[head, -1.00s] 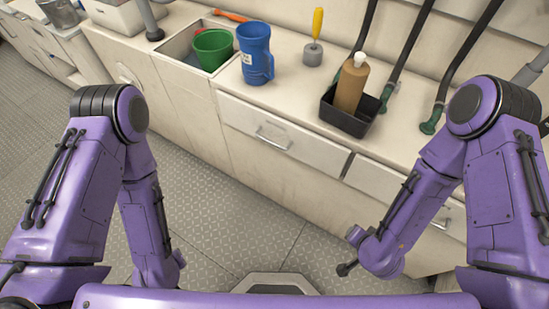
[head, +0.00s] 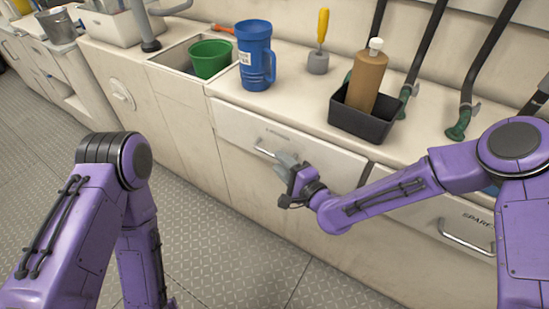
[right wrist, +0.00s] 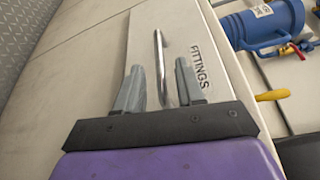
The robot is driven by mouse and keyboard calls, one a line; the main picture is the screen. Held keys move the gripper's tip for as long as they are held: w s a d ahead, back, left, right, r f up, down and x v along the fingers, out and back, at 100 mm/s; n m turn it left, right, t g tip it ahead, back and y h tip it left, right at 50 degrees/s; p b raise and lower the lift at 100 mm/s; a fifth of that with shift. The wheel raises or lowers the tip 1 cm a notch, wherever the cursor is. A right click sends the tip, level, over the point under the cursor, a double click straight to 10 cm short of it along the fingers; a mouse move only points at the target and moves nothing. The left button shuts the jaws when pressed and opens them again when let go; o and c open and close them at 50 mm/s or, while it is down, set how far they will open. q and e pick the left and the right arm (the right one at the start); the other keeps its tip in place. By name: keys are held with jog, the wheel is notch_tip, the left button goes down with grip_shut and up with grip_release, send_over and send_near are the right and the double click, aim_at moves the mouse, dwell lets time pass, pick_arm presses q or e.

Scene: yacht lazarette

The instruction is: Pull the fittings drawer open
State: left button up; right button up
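The fittings drawer (head: 235,122) is a cream front under the counter and looks shut. Its silver bar handle (head: 263,150) is partly hidden by my right gripper (head: 284,162). In the right wrist view the drawer front (right wrist: 140,40) carries the printed word FITTINGS, and the handle (right wrist: 159,60) lies between the two grey fingers of my right gripper (right wrist: 161,82). The fingers are apart, with a visible gap on each side of the handle. My left arm is at the lower left of the head view; its gripper is out of frame.
A second drawer, marked SPARES, with a bar handle (head: 464,238) is at the right. On the counter stand a blue jug (head: 254,58), a black tray (head: 358,120) with a brown bottle (head: 368,78), and a yellow-handled tool (head: 322,28). A green bucket (head: 210,60) sits in the sink. The floor before the drawers is clear.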

jog(key=x, duration=0.3)
jog(key=shift+w+a, duration=0.2)
jog(key=shift+w, duration=0.05)
pick_arm(q)
jog(key=shift+f, duration=0.1)
